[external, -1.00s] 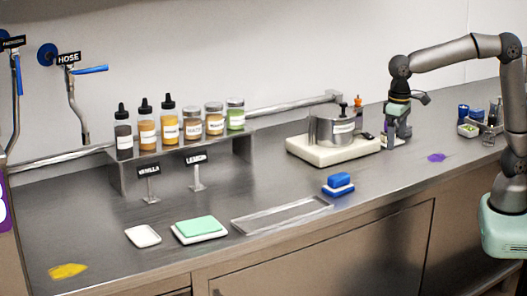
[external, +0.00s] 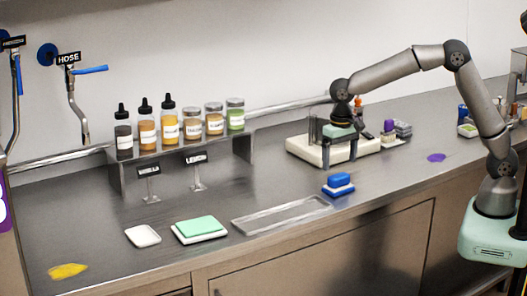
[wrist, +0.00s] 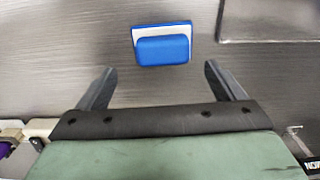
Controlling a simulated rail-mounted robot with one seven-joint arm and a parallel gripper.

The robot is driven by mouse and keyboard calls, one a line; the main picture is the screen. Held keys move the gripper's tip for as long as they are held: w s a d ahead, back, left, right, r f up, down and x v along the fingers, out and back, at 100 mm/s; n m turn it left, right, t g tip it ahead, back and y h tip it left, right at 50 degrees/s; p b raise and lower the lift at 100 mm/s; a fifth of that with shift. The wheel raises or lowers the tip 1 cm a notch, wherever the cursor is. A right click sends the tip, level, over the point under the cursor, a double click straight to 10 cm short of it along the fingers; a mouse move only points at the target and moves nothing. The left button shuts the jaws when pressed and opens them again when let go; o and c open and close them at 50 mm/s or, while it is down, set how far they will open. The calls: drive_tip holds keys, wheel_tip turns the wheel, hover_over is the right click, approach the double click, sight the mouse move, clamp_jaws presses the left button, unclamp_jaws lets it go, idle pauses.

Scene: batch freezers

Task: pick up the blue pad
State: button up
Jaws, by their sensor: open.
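The blue pad (external: 340,180) lies on a white and blue base on the steel counter, right of the clear shallow tray in the external view. In the wrist view the blue pad (wrist: 162,50) is at the top middle, ahead of my fingertips and not between them. My gripper (external: 341,158) is open and empty, pointing down above the counter, behind the pad in the external view. Its two fingers also show apart in the wrist view (wrist: 160,80).
The shallow tray (external: 240,223) lies left of the pad. A green pad (external: 199,226) on a white base and a white pad (external: 143,236) are further left. A cream base (external: 302,150) stands behind my gripper.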

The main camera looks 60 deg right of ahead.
sight(339, 175)
drive_tip(key=shift+s+a+f+p, duration=0.15)
drive_tip(key=shift+f+p, duration=0.15)
drive_tip(key=shift+f, duration=1.25)
drive_tip(key=shift+a+f+p, duration=0.15)
drive_tip(key=shift+f+p, duration=0.15)
drive_tip(key=shift+f, duration=1.2)
drive_tip(key=c, duration=1.1)
